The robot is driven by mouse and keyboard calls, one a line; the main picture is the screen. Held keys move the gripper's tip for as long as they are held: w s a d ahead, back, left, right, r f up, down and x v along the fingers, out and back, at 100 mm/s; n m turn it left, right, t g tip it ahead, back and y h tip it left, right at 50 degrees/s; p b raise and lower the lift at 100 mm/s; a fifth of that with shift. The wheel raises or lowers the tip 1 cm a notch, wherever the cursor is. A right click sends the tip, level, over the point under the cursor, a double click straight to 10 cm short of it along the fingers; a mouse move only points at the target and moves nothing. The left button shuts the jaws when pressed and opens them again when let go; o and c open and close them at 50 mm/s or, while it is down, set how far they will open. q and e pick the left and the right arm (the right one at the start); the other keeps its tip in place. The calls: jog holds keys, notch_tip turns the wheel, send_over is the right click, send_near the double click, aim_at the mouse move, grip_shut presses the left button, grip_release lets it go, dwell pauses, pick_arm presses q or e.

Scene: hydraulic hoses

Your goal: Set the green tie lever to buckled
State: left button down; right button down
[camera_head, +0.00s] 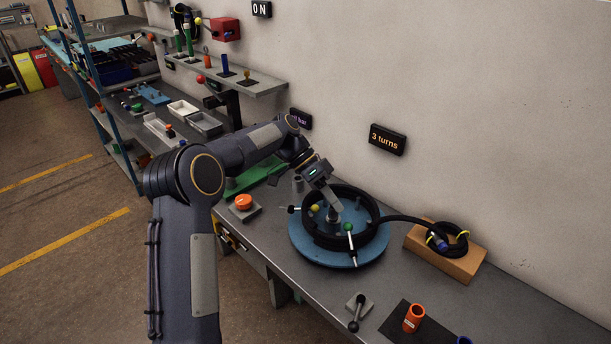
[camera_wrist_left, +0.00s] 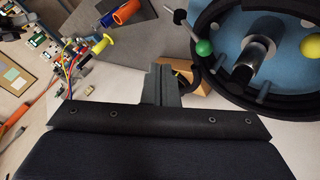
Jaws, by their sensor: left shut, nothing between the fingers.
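The green tie lever has a green ball knob (camera_head: 349,227) at the front of the coiled black hose (camera_head: 374,238) on a round blue reel plate (camera_head: 310,248). Its pale rod runs from the ball toward the plate's front edge. In the left wrist view the green knob (camera_wrist_left: 204,47) is at the upper right, with its rod pointing up-left. My left gripper (camera_head: 334,214) is shut and empty, pointing down over the middle of the reel, behind and left of the green knob. In the wrist view its fingers (camera_wrist_left: 160,82) look apart from the knob. My right gripper is not in view.
A yellow ball (camera_head: 315,208) sits at the reel's left. An orange button (camera_head: 243,202) stands further left. A wooden block (camera_head: 465,264) with a hose end lies at the right. A small black-knobbed lever (camera_head: 355,325) and an orange cup (camera_head: 414,318) are in front.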

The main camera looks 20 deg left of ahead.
pick_arm(q)
jog(key=w+a+r, duration=0.3)
jog(key=a, duration=0.4)
jog(key=shift+a+r, duration=0.15)
jog(key=shift+r, duration=0.2)
